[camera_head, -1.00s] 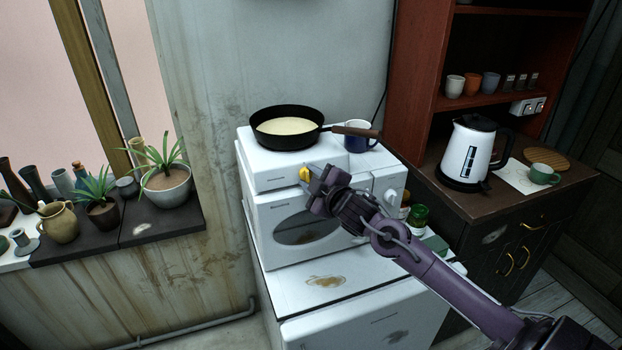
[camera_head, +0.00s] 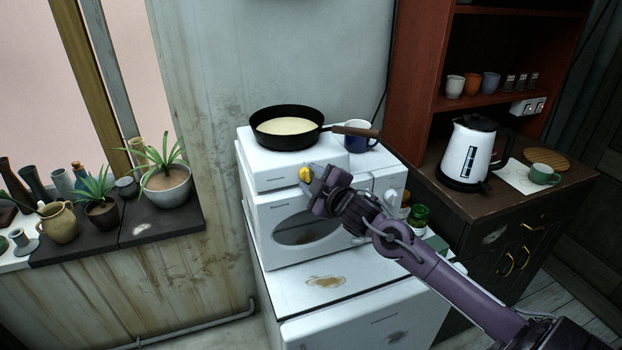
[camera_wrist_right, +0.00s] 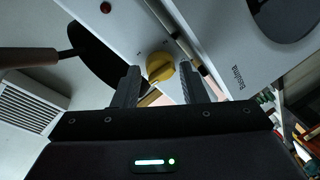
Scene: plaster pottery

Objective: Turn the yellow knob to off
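The yellow knob (camera_head: 305,174) is on the front of the white stove unit (camera_head: 262,168), below the pan. My right gripper (camera_head: 312,177) is right at the knob, its fingertips partly hidden in the head view. In the right wrist view the knob (camera_wrist_right: 160,67) shows between and just beyond the two fingertips of my right gripper (camera_wrist_right: 159,75). The fingers are apart, with a gap on each side of the knob. I cannot tell the knob's setting. My left gripper is not in view.
A black frying pan (camera_head: 262,128) with pale contents sits on top, its handle pointing right. A blue-and-white mug (camera_head: 356,140) stands beside it. The white kettle (camera_head: 466,155) and green cup (camera_head: 542,174) are on the cabinet to the right. Plants stand at the left.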

